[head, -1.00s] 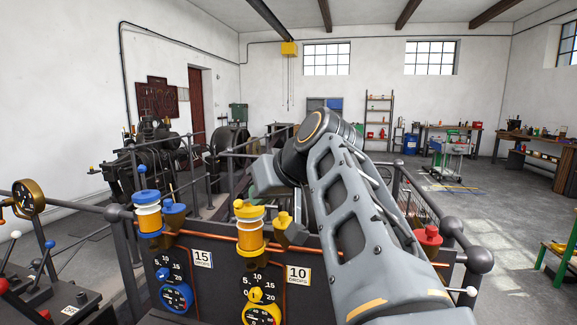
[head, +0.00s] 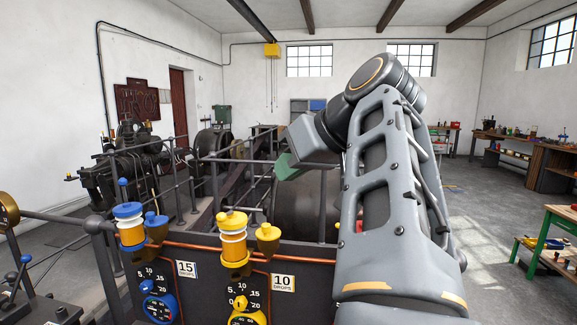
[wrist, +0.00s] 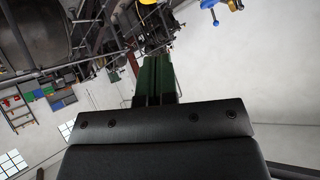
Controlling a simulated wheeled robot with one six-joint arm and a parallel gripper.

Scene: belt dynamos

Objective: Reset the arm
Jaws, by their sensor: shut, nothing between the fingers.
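My arm rises on the right of the head view, its upper links folded back toward the left. My gripper (head: 284,168) shows as a green tip below the grey wrist, in front of the railing and dark machinery. In the wrist view my gripper's green fingers (wrist: 155,68) are together with nothing between them. No object touches them there.
A control panel (head: 210,283) with a blue-and-orange oiler (head: 130,228), a yellow oiler (head: 232,240) and dials stands close in front. Railings (head: 215,160) and a dark engine (head: 130,160) lie behind. A green-legged bench (head: 545,245) is at right. Floor between is open.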

